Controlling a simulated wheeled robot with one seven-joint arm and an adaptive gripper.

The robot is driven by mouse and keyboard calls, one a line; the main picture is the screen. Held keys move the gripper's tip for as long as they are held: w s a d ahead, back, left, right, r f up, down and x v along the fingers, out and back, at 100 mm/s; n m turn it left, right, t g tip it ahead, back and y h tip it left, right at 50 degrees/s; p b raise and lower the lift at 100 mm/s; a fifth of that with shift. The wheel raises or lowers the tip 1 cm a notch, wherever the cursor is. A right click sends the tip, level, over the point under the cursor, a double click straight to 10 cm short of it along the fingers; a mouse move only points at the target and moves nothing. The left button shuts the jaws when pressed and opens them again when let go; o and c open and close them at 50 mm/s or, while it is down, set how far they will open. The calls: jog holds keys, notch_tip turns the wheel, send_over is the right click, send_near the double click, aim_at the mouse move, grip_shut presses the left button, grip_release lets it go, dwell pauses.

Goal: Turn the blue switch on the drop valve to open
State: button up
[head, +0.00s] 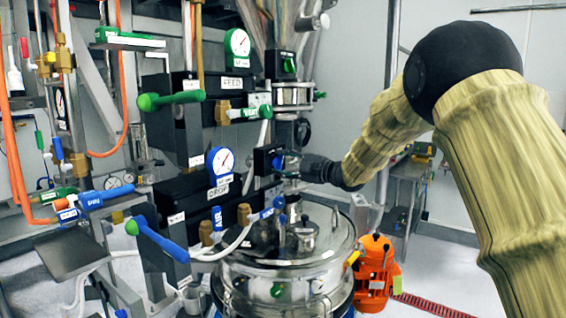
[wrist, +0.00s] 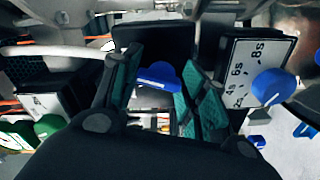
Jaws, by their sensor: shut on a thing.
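The blue switch (wrist: 158,75) sits between my gripper's two green-padded fingers (wrist: 158,92) in the wrist view, in front of a dark housing. My gripper is shut on it. In the head view, my gripper (head: 290,166) reaches in from the right to a small black box (head: 267,159) above the steel vessel. A bit of blue (head: 279,161) shows at its tip there, but my fingers and the switch are too small to tell apart. Whether the switch stands at open cannot be read.
Left of my gripper is the DROP panel (head: 174,200) with a blue-rimmed gauge (head: 221,162) and a blue lever (head: 160,240). The FEED panel (head: 178,120) is above it. A lidded steel vessel (head: 325,258) stands below. A timer dial (wrist: 262,62) is close right in the wrist view.

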jog(key=shift+m+p, duration=0.35)
jog(key=shift+m, duration=0.75)
jog(key=shift+f, duration=0.1)
jog(key=o, duration=1)
jog(key=shift+o, duration=0.2)
jog(key=v, duration=1.2)
